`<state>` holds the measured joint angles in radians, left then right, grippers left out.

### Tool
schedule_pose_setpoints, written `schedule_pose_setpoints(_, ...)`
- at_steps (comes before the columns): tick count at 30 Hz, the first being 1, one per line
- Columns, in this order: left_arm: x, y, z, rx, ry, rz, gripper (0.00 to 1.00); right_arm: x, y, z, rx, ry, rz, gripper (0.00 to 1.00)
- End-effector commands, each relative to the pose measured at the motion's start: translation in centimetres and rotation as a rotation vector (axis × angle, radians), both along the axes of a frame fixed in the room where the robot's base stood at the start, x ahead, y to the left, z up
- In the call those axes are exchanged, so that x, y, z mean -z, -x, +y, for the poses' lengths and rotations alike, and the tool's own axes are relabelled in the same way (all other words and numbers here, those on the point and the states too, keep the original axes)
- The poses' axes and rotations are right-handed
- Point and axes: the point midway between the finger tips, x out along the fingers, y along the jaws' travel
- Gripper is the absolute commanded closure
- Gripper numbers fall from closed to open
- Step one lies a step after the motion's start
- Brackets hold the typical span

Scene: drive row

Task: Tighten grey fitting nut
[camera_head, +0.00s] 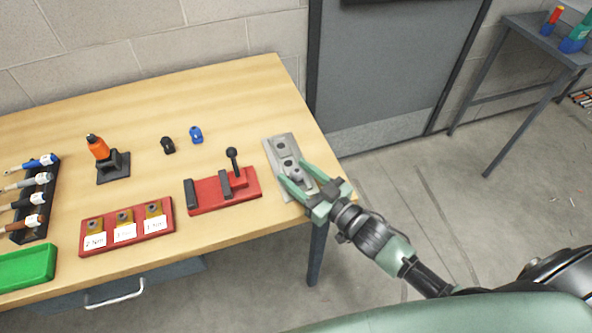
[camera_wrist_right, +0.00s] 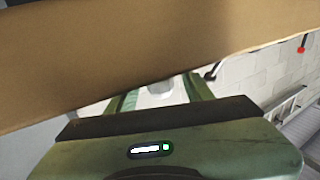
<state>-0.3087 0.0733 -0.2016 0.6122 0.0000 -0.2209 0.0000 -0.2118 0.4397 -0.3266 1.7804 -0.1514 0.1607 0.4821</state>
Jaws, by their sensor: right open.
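A grey metal plate (camera_head: 283,147) with round fittings lies at the right end of the wooden table. What looks like the grey fitting nut (camera_head: 297,174) sits on its near part. My right gripper (camera_head: 296,178) is open, with its two green fingers on either side of this fitting. I cannot tell whether they touch it. In the right wrist view a pale grey round piece (camera_wrist_right: 160,86) shows between the fingers (camera_wrist_right: 163,92), partly cut off by the wooden band above. My left gripper is not in view.
A red fixture with a black lever (camera_head: 222,190) stands left of the plate. Further left are a red labelled block (camera_head: 126,232), an orange tool on a black stand (camera_head: 98,147), small black (camera_head: 167,145) and blue (camera_head: 196,134) parts, and a green tray (camera_head: 27,267).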

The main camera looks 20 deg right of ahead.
Motion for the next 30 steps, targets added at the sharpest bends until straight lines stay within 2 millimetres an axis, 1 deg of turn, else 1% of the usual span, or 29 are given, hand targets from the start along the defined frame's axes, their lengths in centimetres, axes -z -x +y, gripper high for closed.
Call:
schedule_pose_setpoints(6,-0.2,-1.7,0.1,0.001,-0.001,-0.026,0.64,0.1,-0.4,0.3,0.0,0.001,0.002,0.49)
schedule_pose_setpoints(10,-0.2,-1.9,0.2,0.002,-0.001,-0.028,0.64,0.1,-0.4,0.3,0.0,0.0,0.001,0.49)
schedule_pose_setpoints(11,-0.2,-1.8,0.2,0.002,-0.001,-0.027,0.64,0.1,-0.4,0.3,0.0,0.0,0.001,0.57)
schedule_pose_setpoints(12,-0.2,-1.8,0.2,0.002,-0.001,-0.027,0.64,0.1,-0.4,0.3,0.0,0.0,0.001,0.68)
schedule_pose_setpoints(14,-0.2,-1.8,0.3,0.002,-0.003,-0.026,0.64,0.1,-0.4,0.3,0.0,0.0,0.001,0.85)
schedule_pose_setpoints(15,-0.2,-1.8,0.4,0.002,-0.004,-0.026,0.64,0.1,-0.4,0.3,0.0,0.0,0.001,0.96)
schedule_pose_setpoints(16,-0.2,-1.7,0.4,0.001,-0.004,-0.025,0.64,0.1,-0.4,0.3,0.0,0.0,0.001,1.0)
schedule_pose_setpoints(23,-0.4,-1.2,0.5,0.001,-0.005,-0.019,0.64,-0.1,-0.4,0.3,0.029,-0.005,0.0,1.0)
schedule_pose_setpoints(30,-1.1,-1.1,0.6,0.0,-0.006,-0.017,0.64,-0.2,-0.4,0.4,0.165,-0.011,0.001,1.0)
